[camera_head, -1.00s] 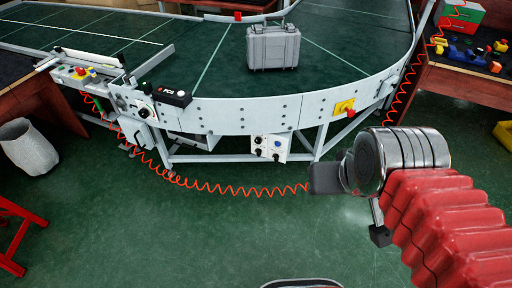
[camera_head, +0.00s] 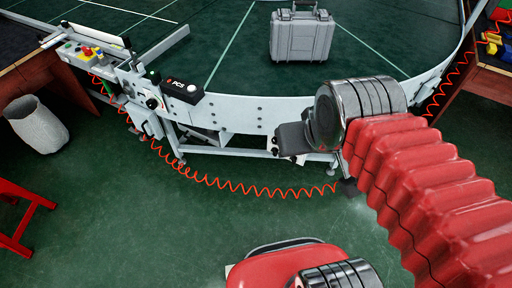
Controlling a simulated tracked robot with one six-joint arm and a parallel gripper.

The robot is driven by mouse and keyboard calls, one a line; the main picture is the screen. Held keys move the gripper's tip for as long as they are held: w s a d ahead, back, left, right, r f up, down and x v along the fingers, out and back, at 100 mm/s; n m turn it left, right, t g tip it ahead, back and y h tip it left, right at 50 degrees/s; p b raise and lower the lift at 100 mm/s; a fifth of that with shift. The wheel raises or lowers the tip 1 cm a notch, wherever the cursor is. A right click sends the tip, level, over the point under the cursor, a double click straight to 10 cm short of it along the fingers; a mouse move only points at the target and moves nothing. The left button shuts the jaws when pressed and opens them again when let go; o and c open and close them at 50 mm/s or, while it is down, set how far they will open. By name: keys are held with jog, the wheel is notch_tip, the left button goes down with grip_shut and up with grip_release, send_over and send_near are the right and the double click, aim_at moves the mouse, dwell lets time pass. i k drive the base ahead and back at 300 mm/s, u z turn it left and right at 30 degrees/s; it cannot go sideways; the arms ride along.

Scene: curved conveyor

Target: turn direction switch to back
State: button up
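The curved conveyor (camera_head: 240,110) fills the upper part of the view. On its left end a round black knob on a white plate (camera_head: 152,103) sits beside a black box marked PCS (camera_head: 180,90). I cannot tell whether this knob is the direction switch, and its setting is too small to read. A white control box under the front rail (camera_head: 272,146) is almost wholly hidden behind my gripper. My gripper (camera_head: 291,139) shows as a dark block at the end of the metal wrist, in front of the rail. Its fingers cannot be made out.
A grey case (camera_head: 302,34) stands on the belt. A panel with coloured buttons (camera_head: 84,50) is at the upper left. An orange coiled cable (camera_head: 230,187) hangs below the rail. A white bin (camera_head: 37,124) and a red stand (camera_head: 20,215) are at the left. The green floor in front is open.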

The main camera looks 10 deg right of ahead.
aim_at(274, 150)
jog(key=u, duration=0.4)
jog(key=i, duration=0.5)
jog(key=u, duration=0.7)
jog(key=i, duration=0.45)
jog(key=u, duration=0.3)
